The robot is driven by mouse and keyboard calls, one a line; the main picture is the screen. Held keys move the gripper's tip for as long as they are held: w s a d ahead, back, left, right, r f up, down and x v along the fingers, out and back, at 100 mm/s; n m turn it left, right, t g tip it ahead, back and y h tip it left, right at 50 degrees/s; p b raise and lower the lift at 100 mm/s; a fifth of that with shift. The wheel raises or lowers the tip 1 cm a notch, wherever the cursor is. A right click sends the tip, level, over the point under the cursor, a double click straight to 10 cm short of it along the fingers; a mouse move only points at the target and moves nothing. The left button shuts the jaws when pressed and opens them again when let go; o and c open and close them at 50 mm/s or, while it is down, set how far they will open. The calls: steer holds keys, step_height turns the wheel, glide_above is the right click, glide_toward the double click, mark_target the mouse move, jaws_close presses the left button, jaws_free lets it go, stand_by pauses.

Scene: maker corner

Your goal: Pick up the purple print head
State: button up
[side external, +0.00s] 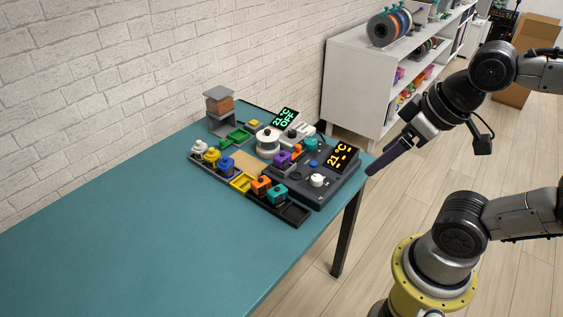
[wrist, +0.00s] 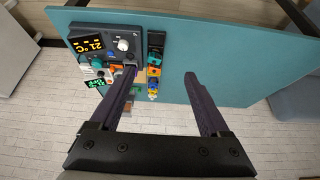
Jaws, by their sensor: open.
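The purple print head (side external: 282,160) is a small block on the dark printer station (side external: 331,184), left of its display and beside an orange print head (side external: 297,151). My gripper (side external: 371,171) is in the air at the right end of the table, to the right of the print head and apart from it. In the wrist view my gripper (wrist: 160,74) has its two dark fingers spread wide with nothing between them.
A dark tray (side external: 292,212) at the front holds coloured heads, several small ones in all. A white round spool (side external: 268,139), a grey stand with a brown block (side external: 220,106) and a green-lit display (side external: 285,118) stand behind. The teal table (side external: 120,230) is bare at left.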

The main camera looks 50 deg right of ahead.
steer(key=w+d+r+m+g, duration=0.1)
steer(key=w+r+m, duration=0.3)
steer(key=w+m, duration=0.25)
steer(key=w+d+r+m, duration=0.1)
steer(key=w+r+m, duration=0.35)
steer(key=w, duration=0.35)
steer(key=m+g, duration=0.5)
steer(key=m, duration=0.2)
glide_above(282, 153)
steer(key=f, duration=2.6)
steer(key=shift+s+a, duration=0.2)
steer(key=shift+a, duration=0.15)
steer(key=shift+w+d+f, duration=0.1)
steer(key=shift+d+f, duration=0.05)
steer(key=shift+f, duration=1.5)
steer(key=shift+w+d+f, duration=0.1)
steer(key=shift+d+f, duration=0.05)
steer(key=shift+f, duration=1.45)
